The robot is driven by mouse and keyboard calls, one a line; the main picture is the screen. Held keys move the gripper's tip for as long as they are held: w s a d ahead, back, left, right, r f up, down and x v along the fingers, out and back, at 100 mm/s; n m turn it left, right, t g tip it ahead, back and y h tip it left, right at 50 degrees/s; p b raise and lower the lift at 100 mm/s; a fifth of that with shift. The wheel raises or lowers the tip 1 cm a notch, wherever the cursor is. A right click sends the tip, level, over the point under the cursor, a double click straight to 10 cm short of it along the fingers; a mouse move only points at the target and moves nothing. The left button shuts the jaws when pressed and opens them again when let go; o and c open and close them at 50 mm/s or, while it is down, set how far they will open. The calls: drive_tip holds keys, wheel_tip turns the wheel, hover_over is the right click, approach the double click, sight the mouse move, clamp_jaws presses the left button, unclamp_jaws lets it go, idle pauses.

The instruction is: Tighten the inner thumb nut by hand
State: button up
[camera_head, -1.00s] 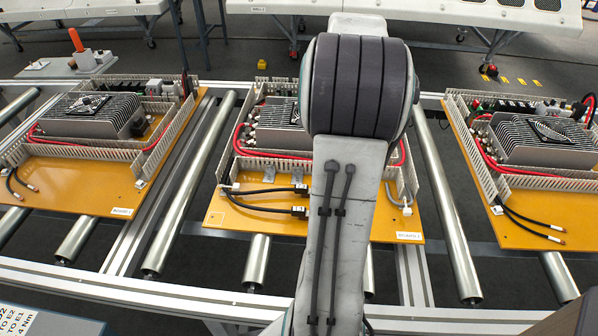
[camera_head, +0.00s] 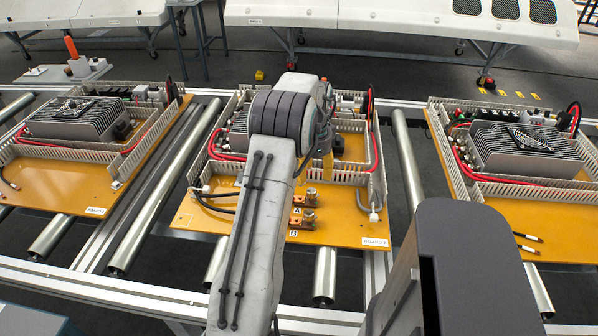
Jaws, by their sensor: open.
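Board 2 (camera_head: 340,240) is the orange middle board. Near its front edge are two copper terminals, a farther one (camera_head: 305,198) by the label A and a nearer one (camera_head: 301,219) by the label B. Each carries a small metal nut-like part, too small to tell its shape or how far it is turned. My arm reaches over the board from the front, bent at the dark elbow. My gripper (camera_head: 326,160) is partly hidden behind the arm; a yellow part of it shows above the board, behind the terminals. I see nothing held in it.
White slotted duct walls (camera_head: 376,185) and a finned grey block (camera_head: 238,140) stand on board 2 around the arm. Black cables (camera_head: 215,203) lie left of the terminals. Similar boards stand left (camera_head: 50,185) and right (camera_head: 500,205), with metal rollers (camera_head: 407,160) between.

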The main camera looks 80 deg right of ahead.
sight(312, 190)
drive_tip(key=shift+f, duration=3.55)
drive_tip(key=shift+o, duration=0.2)
clamp_jaws()
drive_tip(key=m, duration=1.1)
